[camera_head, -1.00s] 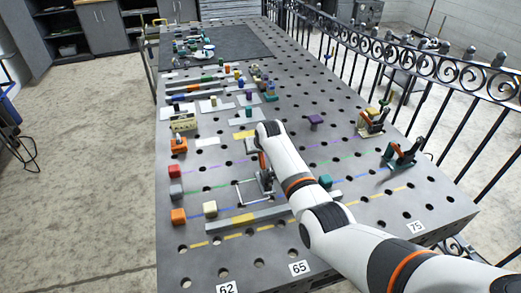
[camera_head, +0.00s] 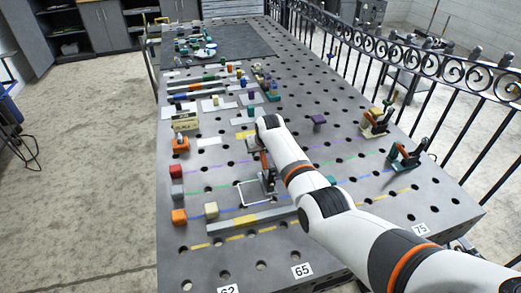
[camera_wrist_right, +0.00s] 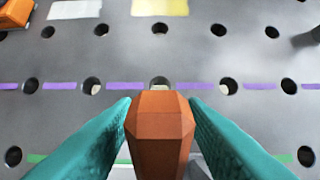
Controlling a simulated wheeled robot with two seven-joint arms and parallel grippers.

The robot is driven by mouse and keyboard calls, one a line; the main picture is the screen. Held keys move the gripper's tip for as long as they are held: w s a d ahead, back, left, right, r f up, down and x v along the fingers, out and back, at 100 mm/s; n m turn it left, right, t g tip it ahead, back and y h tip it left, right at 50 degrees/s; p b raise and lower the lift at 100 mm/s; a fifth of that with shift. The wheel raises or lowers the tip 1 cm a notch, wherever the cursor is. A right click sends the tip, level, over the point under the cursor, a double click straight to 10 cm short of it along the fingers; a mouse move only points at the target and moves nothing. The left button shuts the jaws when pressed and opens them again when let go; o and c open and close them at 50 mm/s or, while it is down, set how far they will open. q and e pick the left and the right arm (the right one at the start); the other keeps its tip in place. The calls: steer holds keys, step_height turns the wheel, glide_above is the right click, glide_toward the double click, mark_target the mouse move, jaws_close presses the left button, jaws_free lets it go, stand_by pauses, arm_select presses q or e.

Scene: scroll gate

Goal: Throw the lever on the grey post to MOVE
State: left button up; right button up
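My right gripper (camera_wrist_right: 160,103) has its two teal fingers against both sides of an orange-brown faceted handle (camera_wrist_right: 160,135) in the right wrist view. In the head view, an orange lever part (camera_head: 264,161) stands under my right wrist, above a small dark grey post or base (camera_head: 268,182). My white right forearm hides much of it. No MOVE marking is readable, and I cannot tell which position the lever is in. My left gripper is not in view.
The perforated grey table (camera_head: 225,265) carries coloured blocks at the left, including a red one (camera_head: 176,171) and an orange one (camera_head: 179,217). A white outline frame (camera_head: 241,196) lies near the post. Two clamp-like devices (camera_head: 405,157) (camera_head: 376,121) stand at the right, before a black iron railing (camera_head: 455,72).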

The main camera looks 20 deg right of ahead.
mark_target(266, 166)
steer(key=shift+r, duration=0.2)
steer(key=shift+s+r, duration=0.15)
steer(key=shift+r, duration=0.05)
steer(key=v, duration=1.1)
steer(key=shift+s, duration=0.15)
